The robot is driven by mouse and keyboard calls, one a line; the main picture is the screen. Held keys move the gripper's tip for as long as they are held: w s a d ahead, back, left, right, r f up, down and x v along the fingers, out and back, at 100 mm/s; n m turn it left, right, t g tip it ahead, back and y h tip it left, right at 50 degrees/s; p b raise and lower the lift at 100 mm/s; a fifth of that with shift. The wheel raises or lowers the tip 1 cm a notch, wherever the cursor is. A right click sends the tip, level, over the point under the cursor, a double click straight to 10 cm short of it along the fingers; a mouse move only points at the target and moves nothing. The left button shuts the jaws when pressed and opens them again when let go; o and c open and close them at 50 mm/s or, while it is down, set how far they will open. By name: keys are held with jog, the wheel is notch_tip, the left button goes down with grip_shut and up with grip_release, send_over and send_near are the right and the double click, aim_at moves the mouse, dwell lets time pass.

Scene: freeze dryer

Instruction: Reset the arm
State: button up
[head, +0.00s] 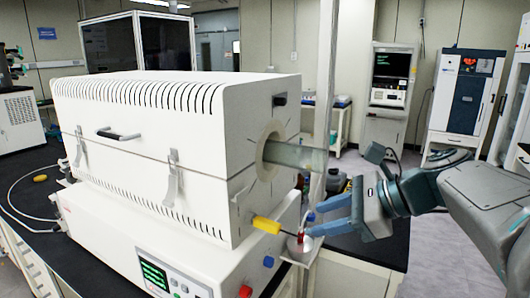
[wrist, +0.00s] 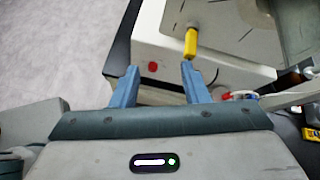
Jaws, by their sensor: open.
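My gripper (head: 322,216) is at the right end of a white tube furnace in the head view, its two blue fingers apart and pointing left. In the wrist view my gripper (wrist: 157,84) is open, with nothing between its fingers. A yellow handle (head: 266,224) sticks out near the furnace's lower right corner, left of the fingers. It also shows in the wrist view (wrist: 191,42), just beyond the right finger. The white tube furnace (head: 140,120) stands on a dark bench, with a glass tube (head: 300,156) coming out of its right end.
A small support with red and blue parts (head: 301,241) stands close to the lower fingertip. Small bottles (head: 335,180) are behind the gripper. The furnace base has a green display (head: 154,274). Cabinets (head: 462,95) stand at the back right, with open floor before them.

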jog(key=s+d+f+n+g+h, duration=0.1)
jog(key=s+f+n+h, duration=0.4)
jog(key=f+n, duration=0.4)
jog(key=s+d+f+n+g+h, duration=0.1)
jog(key=s+f+n+h, duration=0.4)
jog(key=f+n, duration=0.5)
jog(key=shift+s+d+n, duration=0.4)
jog(key=shift+s+d, duration=0.3)
jog(key=shift+s, duration=0.15)
